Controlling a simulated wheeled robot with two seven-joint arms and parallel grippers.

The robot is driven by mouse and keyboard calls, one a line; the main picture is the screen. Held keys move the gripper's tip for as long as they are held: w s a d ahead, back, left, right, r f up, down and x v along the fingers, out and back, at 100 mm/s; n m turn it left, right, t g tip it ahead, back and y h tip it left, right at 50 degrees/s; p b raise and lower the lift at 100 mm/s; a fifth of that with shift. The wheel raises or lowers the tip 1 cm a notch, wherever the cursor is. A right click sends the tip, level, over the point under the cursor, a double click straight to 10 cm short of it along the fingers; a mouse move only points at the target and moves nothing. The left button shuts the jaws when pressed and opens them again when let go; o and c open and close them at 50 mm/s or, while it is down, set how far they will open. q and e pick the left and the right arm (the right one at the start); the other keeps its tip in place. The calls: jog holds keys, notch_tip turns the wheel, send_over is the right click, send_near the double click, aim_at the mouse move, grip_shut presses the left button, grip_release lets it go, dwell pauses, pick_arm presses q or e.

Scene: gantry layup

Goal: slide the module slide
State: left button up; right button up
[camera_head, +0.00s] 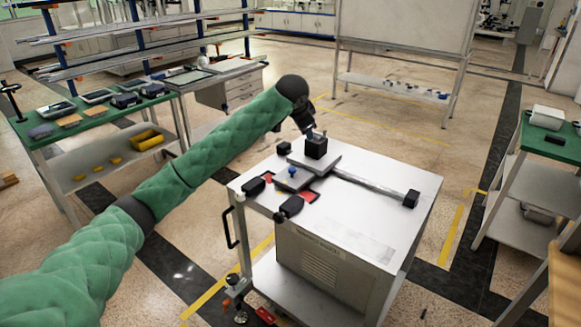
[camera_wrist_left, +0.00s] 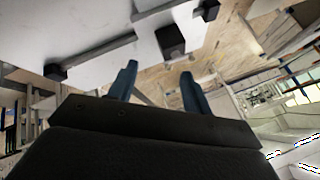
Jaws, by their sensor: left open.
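The module slide (camera_head: 314,158) is a flat pale grey plate with an upright black block (camera_head: 316,147) on top, at the near-left end of a straight rail (camera_head: 368,184) on the cart. A black end stop (camera_head: 410,198) sits at the rail's right end. My left gripper (camera_head: 311,134) is at the top of the block, its fingers pointing down. In the left wrist view the fingers (camera_wrist_left: 159,70) are apart with nothing between them, and the block (camera_wrist_left: 171,41) shows beyond their tips. Whether they touch it I cannot tell. My right gripper is out of view.
The cart's white top (camera_head: 390,235) is clear along the rail's right part. Green-topped benches stand left (camera_head: 75,127) and right (camera_head: 556,143).

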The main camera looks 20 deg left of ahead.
pick_arm(q)
jog(key=w+a+f+g+h, duration=0.1)
jog(key=w+a+f+g, duration=0.25)
jog(key=a+f, duration=0.4)
jog(key=m+g+h, duration=0.2)
jog(key=m+h, duration=0.1)
send_near(292, 169)
jog(key=p+x, duration=0.1)
jog(key=x, duration=0.6)
jog(key=shift+w+p, duration=0.1)
jog(key=shift+p, duration=0.2)
jog(key=shift+x, duration=0.8)
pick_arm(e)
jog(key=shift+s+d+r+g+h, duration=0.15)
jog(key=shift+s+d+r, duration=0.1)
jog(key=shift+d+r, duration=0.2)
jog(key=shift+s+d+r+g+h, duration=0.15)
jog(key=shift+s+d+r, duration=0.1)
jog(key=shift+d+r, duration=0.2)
pick_arm(q)
grip_shut()
